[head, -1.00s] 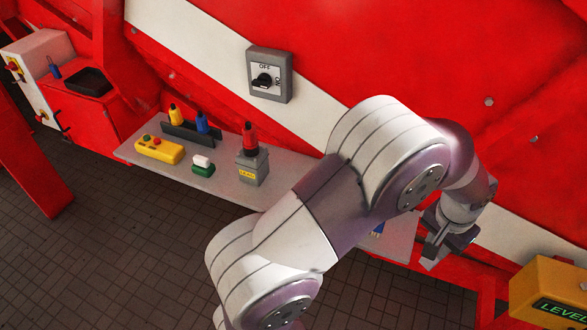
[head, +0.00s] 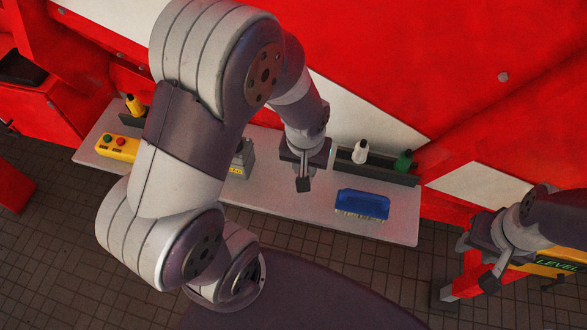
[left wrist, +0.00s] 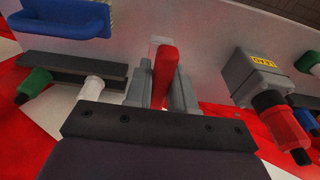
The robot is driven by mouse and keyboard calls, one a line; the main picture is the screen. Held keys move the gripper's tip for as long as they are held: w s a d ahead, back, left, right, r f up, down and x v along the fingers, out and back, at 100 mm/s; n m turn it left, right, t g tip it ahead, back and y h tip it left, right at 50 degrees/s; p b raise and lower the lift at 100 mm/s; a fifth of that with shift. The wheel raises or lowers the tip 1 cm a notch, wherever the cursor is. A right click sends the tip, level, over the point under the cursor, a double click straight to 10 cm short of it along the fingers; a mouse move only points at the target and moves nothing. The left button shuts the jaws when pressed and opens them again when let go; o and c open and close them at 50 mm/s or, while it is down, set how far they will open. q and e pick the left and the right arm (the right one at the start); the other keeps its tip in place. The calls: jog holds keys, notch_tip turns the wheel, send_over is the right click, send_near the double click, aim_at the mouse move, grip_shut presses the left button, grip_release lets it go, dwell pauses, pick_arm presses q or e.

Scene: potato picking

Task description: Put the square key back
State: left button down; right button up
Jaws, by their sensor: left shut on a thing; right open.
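My left gripper (head: 303,178) is over the grey shelf (head: 290,205), left of the blue brush (head: 362,204). In the left wrist view its fingers are shut on a red handle (left wrist: 165,72). A pale translucent patch (left wrist: 159,44) shows at the handle's far end. I cannot tell whether this is the square key; the head view does not show it clearly. A grey block with a yellow label (left wrist: 258,72) stands to the right in the wrist view, a black-and-red handled tool (left wrist: 284,122) at it. My right gripper (head: 467,288) is open and apart from the shelf.
A dark rack (head: 380,170) at the shelf's back holds a white handle (head: 360,151) and a green handle (head: 403,160). A yellow button box (head: 117,148) sits at the left end. A yellow LEVEL box (head: 560,262) is behind my right gripper. A red wall is behind.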

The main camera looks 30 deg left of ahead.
pick_arm(q)
jog(key=f, duration=0.1)
jog(key=a+f, duration=0.1)
jog(key=f, duration=0.1)
jog(key=a+f+p, duration=0.1)
jog(key=f, duration=0.1)
jog(key=shift+s+f, duration=0.1)
jog(key=shift+s, duration=0.25)
jog(key=shift+w+f, duration=0.1)
jog(key=shift+f, duration=0.05)
jog(key=shift+a, duration=0.2)
jog(key=shift+f+b, duration=0.25)
jog(key=shift+b, duration=0.05)
jog(key=c, duration=1)
grip_release()
jog(key=shift+r, duration=0.15)
jog(key=shift+o, duration=0.2)
jog(key=shift+d, duration=0.15)
pick_arm(e)
jog(key=shift+r, duration=0.6)
